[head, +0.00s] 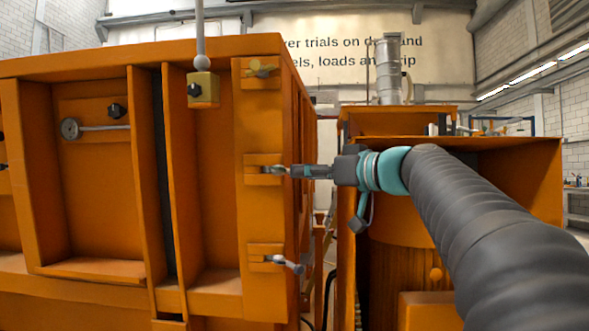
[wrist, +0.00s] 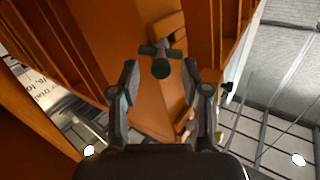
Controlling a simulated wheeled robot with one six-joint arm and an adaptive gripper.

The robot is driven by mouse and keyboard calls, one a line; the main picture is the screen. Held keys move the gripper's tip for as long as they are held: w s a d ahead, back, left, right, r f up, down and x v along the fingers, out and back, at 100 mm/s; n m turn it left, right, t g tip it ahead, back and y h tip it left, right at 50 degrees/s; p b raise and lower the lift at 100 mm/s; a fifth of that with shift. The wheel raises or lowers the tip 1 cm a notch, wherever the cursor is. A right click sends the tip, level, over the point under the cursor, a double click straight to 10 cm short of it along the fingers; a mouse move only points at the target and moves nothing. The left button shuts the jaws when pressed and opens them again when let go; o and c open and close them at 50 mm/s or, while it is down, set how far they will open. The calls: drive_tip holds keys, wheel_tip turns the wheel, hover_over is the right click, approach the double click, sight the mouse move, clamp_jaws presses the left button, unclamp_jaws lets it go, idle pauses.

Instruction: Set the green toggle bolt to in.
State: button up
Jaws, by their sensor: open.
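A dark green toggle bolt (wrist: 161,62) with a cross-shaped handle sits on an orange mounting plate in the wrist view. My gripper (wrist: 160,78) is open, with one finger on each side of the handle's round end; I cannot tell whether either finger touches it. In the head view my gripper (head: 295,171) reaches from the right to the middle bolt on the orange box's right-hand post. That bolt is mostly hidden by the fingers, and its in or out position is unclear.
An olive-yellow bolt (head: 262,69) is above and a grey bolt (head: 287,264) below on the same post. A yellow box with a black knob (head: 203,89) hangs at the upper left. An orange bin (head: 520,160) stands behind my arm. A narrow gap separates it from the box.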

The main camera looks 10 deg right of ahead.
drive_tip(key=shift+x, duration=0.95)
clamp_jaws()
